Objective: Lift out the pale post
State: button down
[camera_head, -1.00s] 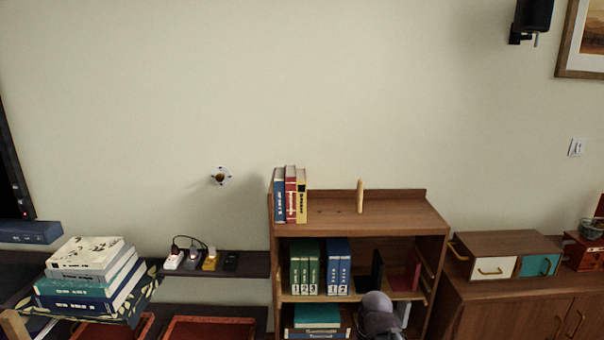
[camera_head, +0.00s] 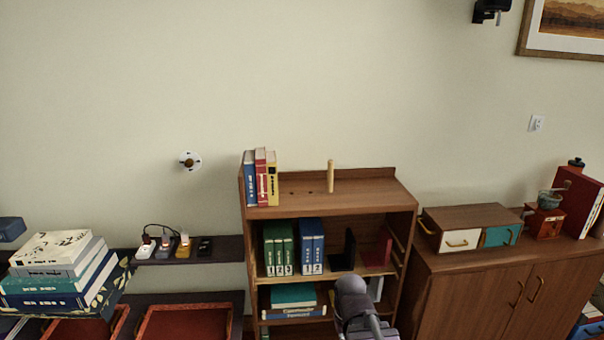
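The pale post (camera_head: 330,176) is a short light-wood peg. It stands upright on the top board of the brown bookshelf (camera_head: 360,196), right of the row of books, with nothing touching its visible sides. Small dark spots, perhaps holes, show in the board to its left. Part of my grey arm (camera_head: 356,306) shows at the bottom, in front of the lower shelves and well below the post. My gripper's fingers cannot be made out.
Blue, red and yellow books (camera_head: 261,178) stand at the top board's left end. A cabinet (camera_head: 470,295) with a drawer box (camera_head: 472,228) stands right. The top board right of the post is clear.

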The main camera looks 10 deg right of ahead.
aim_at(330, 164)
jog(key=z, duration=0.35)
jog(key=i, duration=1.2)
jog(key=u, duration=0.35)
